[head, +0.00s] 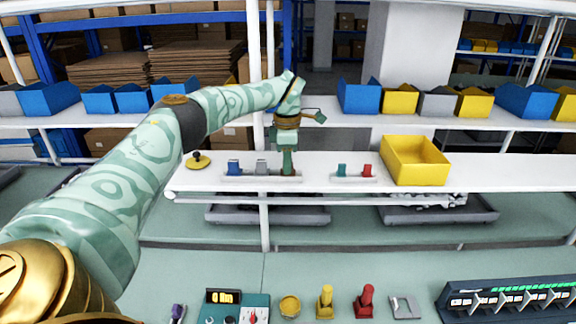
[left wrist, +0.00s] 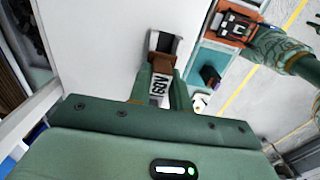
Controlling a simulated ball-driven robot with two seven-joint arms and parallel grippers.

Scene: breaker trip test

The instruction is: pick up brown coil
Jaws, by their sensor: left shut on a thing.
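My left gripper (head: 288,168) reaches over the white shelf, at the right end of a holder strip. In the left wrist view, its fingers (left wrist: 160,88) are shut on the brown coil (left wrist: 163,65), which has a white label with dark print between the fingers. In the head view the fingers hide most of the coil, and I cannot tell whether it is clear of the holder. A blue coil (head: 234,167) and a grey coil (head: 262,167) stand to its left. My right gripper is not clearly seen in either view.
A second holder has a green coil (head: 342,170) and a red coil (head: 367,170). A yellow bin (head: 415,165) stands right of it. A yellow disc with a black knob (head: 198,160) lies left. Several instruments and a black breaker row (head: 510,298) are on the near bench.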

